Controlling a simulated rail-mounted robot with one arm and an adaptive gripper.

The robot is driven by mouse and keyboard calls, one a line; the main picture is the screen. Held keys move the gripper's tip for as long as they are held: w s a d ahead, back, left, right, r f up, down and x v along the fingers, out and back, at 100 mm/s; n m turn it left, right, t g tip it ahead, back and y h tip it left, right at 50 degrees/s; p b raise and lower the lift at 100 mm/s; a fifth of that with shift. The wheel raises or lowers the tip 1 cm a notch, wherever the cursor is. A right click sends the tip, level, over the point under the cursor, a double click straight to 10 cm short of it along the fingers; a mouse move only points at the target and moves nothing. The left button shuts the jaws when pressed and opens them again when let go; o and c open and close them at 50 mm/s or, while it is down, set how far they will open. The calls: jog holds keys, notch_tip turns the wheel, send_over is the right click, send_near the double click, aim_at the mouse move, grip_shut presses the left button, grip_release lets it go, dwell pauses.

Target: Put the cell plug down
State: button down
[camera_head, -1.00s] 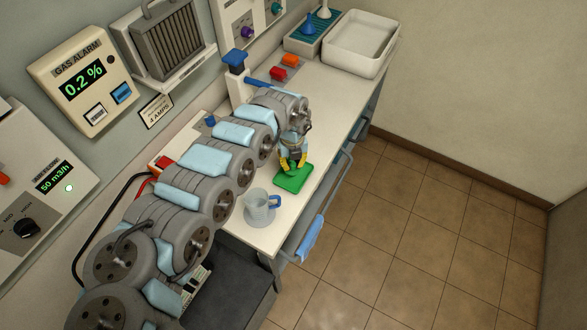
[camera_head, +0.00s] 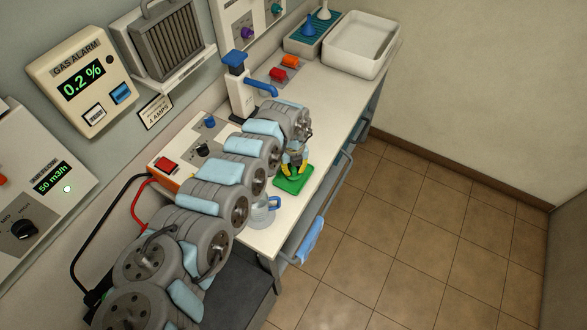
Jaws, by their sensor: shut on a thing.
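A clear jug (camera_head: 261,211) with a blue handle stands near the bench's front end, close to my arm. A white tray (camera_head: 383,62) stands at the far end.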

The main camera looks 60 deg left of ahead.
aim_at(294, 169)
jog(key=shift+f, duration=0.15)
jog(key=c, duration=1)
grip_release()
jog(key=shift+c, duration=0.2)
notch_tip(294, 169, up, 12)
jog(key=shift+p, duration=0.3)
jog(key=shift+w, duration=0.1)
